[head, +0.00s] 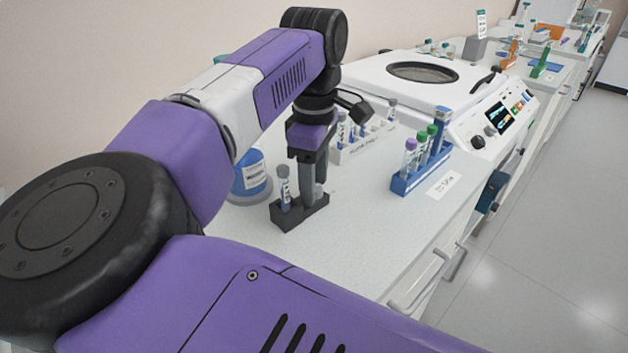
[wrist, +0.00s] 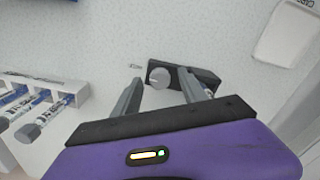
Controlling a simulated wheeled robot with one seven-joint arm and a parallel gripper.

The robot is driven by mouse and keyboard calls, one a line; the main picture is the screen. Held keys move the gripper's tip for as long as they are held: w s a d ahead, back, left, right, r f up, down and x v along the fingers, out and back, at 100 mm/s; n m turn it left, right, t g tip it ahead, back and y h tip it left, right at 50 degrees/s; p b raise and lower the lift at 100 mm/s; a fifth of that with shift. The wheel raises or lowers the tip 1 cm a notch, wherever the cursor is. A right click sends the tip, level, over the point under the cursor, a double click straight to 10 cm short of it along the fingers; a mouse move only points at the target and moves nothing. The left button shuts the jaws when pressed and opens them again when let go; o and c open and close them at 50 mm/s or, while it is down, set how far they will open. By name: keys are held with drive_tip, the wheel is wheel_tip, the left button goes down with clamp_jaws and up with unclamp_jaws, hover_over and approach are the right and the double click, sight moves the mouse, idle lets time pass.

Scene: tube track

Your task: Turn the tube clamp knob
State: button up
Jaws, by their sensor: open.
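The tube clamp is a black block (head: 303,215) on the white bench, below my gripper (head: 314,182). A tube with a grey cap (head: 284,188) stands upright at its near left end. In the wrist view, the round grey knob (wrist: 160,77) sits at the left end of the clamp (wrist: 207,77). My gripper (wrist: 160,78) points down and is open, with one finger on each side of the knob. Gaps seem to show between fingers and knob, but I cannot tell whether they touch. In the head view, the fingers mostly hide the knob.
A blue rack (head: 408,184) with capped tubes stands to the right. A white centrifuge (head: 380,75) is at the back.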

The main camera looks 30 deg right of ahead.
drive_tip(key=shift+c, duration=0.2)
clamp_jaws()
drive_tip(key=shift+n, duration=0.3)
drive_tip(key=n, duration=0.3)
drive_tip(key=shift+n+b, duration=0.35)
drive_tip(key=shift+n, duration=0.05)
drive_tip(key=n, duration=0.4)
drive_tip(key=shift+n, duration=0.3)
drive_tip(key=n+b, duration=0.1)
drive_tip(key=n, duration=0.3)
drive_tip(key=shift+n, duration=2.4)
